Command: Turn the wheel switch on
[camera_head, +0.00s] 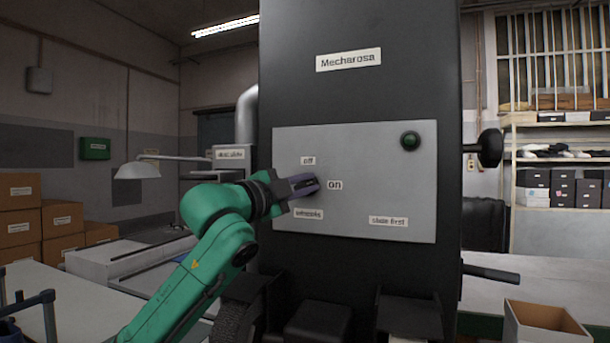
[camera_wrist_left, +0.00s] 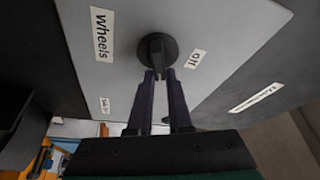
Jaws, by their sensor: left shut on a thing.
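The wheel switch is a dark round knob (camera_wrist_left: 157,48) on the grey panel, with a narrow grip part between my fingertips in the left wrist view. In the head view my left gripper (camera_head: 304,185) mostly covers it. My left gripper, also in the left wrist view (camera_wrist_left: 160,78), is shut on the switch's grip part. The "off" label (camera_head: 308,161) sits above the switch and the "on" label (camera_head: 335,184) to its right. A "wheels" label (camera_wrist_left: 102,34) shows in the left wrist view. The knob's exact setting is hard to tell. My right gripper is out of view.
The grey panel (camera_head: 370,160) is on a tall dark machine marked "Mecharosa" (camera_head: 348,60). A green button (camera_head: 410,140) is at its upper right, and a dark knob (camera_head: 489,148) sticks out at the right. An open box (camera_head: 545,323) stands at the lower right.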

